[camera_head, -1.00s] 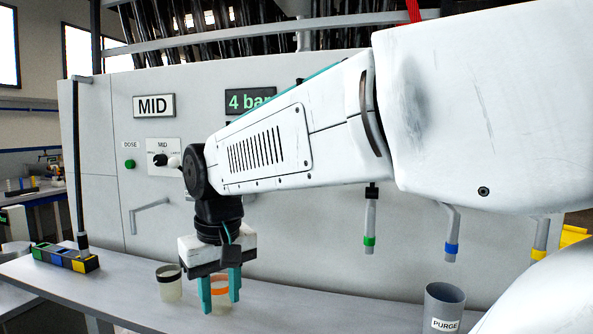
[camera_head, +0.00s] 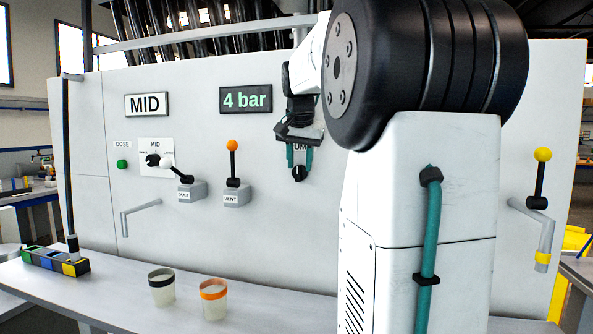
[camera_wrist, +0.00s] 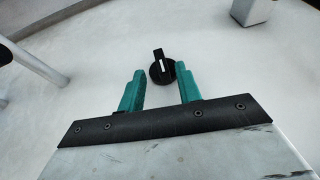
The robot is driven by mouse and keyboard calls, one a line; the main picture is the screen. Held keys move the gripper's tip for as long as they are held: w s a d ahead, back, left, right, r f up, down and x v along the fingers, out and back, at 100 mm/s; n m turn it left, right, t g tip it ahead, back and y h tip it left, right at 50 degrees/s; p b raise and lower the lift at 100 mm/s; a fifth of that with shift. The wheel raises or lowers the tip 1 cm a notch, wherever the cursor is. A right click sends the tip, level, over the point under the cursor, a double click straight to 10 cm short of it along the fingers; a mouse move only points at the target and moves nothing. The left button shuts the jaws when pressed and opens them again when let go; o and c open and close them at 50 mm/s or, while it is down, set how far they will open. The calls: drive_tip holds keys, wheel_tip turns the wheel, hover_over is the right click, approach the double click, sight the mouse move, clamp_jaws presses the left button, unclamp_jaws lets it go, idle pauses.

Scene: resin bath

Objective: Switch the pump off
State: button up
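The pump switch is a black rotary knob (camera_head: 298,173) on the grey panel, below a label partly hidden by my gripper, of which "UM" shows. In the wrist view the knob (camera_wrist: 162,68) has a white mark on its raised grip and lies just beyond the fingertips, centred between them. My gripper (camera_head: 299,160) has teal fingers pointing at the panel around the knob's height. In the wrist view my gripper (camera_wrist: 160,82) is open with nothing between the fingers. I cannot tell whether the fingertips touch the panel.
A "4 bar" display (camera_head: 246,99), a white-knobbed lever (camera_head: 178,172) and an orange-knobbed VENT lever (camera_head: 232,165) are on the panel, left of my gripper. A black-banded cup (camera_head: 162,288) and an orange-banded cup (camera_head: 214,299) stand on the bench (camera_head: 110,300). My arm hides the panel's right middle.

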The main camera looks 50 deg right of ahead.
sight(299, 173)
drive_tip(key=shift+x, duration=1.4)
